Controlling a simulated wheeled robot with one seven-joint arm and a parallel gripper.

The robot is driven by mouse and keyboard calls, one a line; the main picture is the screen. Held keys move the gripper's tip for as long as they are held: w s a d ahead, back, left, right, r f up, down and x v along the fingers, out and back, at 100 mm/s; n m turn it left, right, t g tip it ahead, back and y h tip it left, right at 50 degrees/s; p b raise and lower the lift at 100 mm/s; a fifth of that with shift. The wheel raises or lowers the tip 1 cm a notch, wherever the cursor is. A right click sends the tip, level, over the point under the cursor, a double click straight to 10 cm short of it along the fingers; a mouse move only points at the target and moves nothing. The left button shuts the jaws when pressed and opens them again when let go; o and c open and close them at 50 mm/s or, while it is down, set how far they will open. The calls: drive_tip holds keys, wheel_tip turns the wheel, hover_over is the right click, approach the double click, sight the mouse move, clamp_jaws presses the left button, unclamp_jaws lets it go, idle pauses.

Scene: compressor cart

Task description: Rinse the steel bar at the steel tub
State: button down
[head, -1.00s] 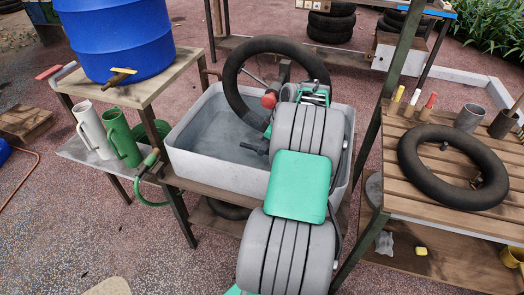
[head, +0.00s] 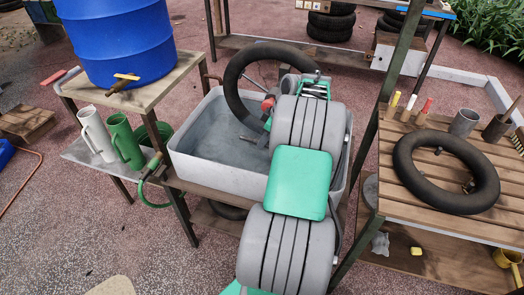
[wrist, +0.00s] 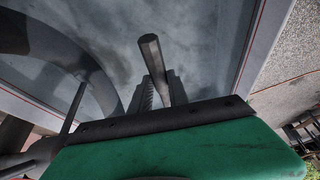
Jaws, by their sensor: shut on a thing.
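The steel bar (wrist: 152,58) is a grey rod with a faceted end. It sticks out past the fingertips of my gripper (wrist: 162,92), which is shut on it in the wrist view. In the head view a short dark piece of the bar (head: 248,139) shows over the inside of the tub, left of my arm. My arm hides most of my gripper there. The steel tub (head: 212,178) is a wide grey rectangular basin on a wooden stand. Its grey inside also fills much of the wrist view (wrist: 205,35). Whether the bar touches anything in the tub cannot be told.
A black inner tube (head: 232,85) stands upright at the tub, close to my gripper. A blue barrel (head: 118,40) with a tap stands left, above a green jug (head: 126,142) and a white jug (head: 97,135). A slatted bench (head: 440,215) with another tube stands right.

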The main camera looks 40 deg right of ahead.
drive_tip(key=shift+r+p, duration=2.35)
drive_tip(key=shift+r, duration=1.2)
drive_tip(key=shift+r+p, duration=1.5)
drive_tip(key=shift+r, duration=0.5)
